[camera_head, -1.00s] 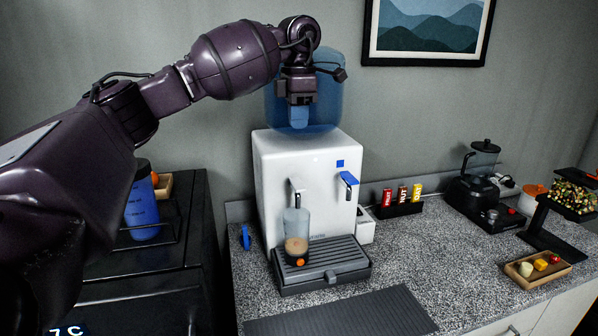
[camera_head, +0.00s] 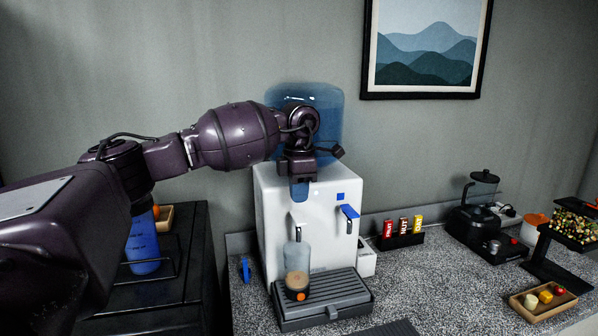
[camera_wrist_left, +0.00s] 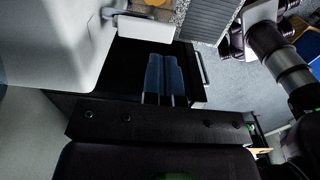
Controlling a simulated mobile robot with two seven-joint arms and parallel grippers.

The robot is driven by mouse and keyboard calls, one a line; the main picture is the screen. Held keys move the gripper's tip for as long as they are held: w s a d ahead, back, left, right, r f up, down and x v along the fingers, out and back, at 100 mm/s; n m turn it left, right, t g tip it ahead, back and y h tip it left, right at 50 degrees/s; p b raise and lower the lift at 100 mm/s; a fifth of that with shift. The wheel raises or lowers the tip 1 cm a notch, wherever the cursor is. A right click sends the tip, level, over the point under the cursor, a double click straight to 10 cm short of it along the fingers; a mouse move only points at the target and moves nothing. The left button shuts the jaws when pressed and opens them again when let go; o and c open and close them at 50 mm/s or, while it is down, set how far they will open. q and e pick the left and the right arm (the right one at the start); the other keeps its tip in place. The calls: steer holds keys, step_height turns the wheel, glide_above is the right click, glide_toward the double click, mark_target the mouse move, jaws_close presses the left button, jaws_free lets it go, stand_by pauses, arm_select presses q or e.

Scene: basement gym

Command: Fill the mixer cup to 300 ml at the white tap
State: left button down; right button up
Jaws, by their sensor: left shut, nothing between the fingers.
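The mixer cup (camera_head: 297,258) is clear, with brown matter in its lower part and an orange dot low on its front. It stands upright on the grey drip tray (camera_head: 340,291) of the white water dispenser (camera_head: 325,240), below the white tap (camera_head: 296,219). No water stream can be made out, and the 300 ml mark is too small to read. My left gripper (camera_head: 299,191) is shut and empty, fingers pointing down, in front of the dispenser's upper front, above the white tap. Its blue fingers (camera_wrist_left: 165,80) show in the wrist view. My right gripper is not in view.
A blue-levered tap (camera_head: 348,212) sits right of the white one. Packets in a rack (camera_head: 402,236), a black blender (camera_head: 474,215) and a wooden tray (camera_head: 541,305) stand to the right. A blue bottle (camera_head: 143,243) is at left. The counter between dispenser and wooden tray is mostly clear.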

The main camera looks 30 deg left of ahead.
mark_target(299, 221)
arm_select(q)
step_height(299, 221, down, 4)
steer(key=shift+r+p, duration=0.15)
steer(key=shift+p, duration=0.15)
steer(key=shift+f, duration=0.55)
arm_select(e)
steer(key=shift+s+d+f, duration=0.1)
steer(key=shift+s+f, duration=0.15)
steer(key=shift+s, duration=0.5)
arm_select(q)
steer(key=shift+f, duration=0.1)
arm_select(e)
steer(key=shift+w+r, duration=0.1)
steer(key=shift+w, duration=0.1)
arm_select(q)
steer(key=shift+s+d+f+b, duration=0.1)
steer(key=shift+f+b, duration=0.3)
steer(key=shift+f, duration=0.2)
steer(key=shift+r, duration=0.1)
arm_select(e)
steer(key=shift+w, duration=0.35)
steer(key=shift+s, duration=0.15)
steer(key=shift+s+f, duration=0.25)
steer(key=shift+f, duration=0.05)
